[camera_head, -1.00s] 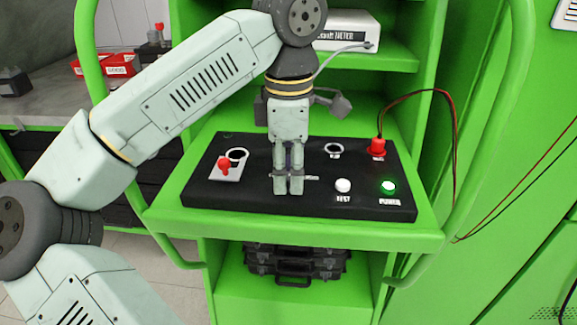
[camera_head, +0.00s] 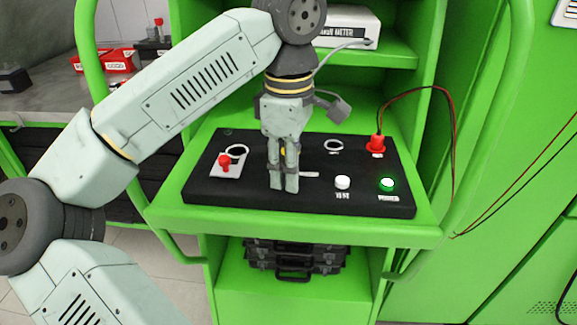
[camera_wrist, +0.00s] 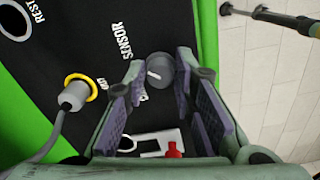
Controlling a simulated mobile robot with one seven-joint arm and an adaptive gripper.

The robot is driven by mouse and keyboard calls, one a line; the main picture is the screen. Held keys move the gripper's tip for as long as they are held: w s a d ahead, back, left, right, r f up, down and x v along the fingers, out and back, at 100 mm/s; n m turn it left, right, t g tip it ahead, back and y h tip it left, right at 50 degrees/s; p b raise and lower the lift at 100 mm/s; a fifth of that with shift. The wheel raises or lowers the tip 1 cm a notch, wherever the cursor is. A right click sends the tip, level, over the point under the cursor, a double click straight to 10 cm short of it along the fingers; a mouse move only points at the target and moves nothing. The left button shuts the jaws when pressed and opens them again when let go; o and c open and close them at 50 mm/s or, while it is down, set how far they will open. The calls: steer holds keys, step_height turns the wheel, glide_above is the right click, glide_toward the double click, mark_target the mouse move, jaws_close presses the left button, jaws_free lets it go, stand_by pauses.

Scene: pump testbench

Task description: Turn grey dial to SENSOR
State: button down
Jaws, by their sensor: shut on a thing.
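The grey dial (camera_wrist: 160,72) shows in the wrist view between the tips of my gripper (camera_wrist: 160,68), with a short white mark on its face. I cannot tell exactly where the mark points. The white SENSOR label (camera_wrist: 122,42) lies on the black panel beside the dial, up and left in the wrist view. Another label nearer the fingers is partly hidden. In the head view my gripper (camera_head: 284,186) points down at the middle of the black panel (camera_head: 230,195) and hides the dial. Its fingers are closed around the dial.
A red switch (camera_head: 224,162) stands left of my gripper. A white button (camera_head: 342,182), a lit green button (camera_head: 387,184) and a red plug (camera_head: 376,143) with a cable are to the right. A yellow-ringed connector (camera_wrist: 75,94) with a grey cable is near my fingers in the wrist view.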

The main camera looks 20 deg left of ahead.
steer(key=c, duration=1.3)
jaws_free()
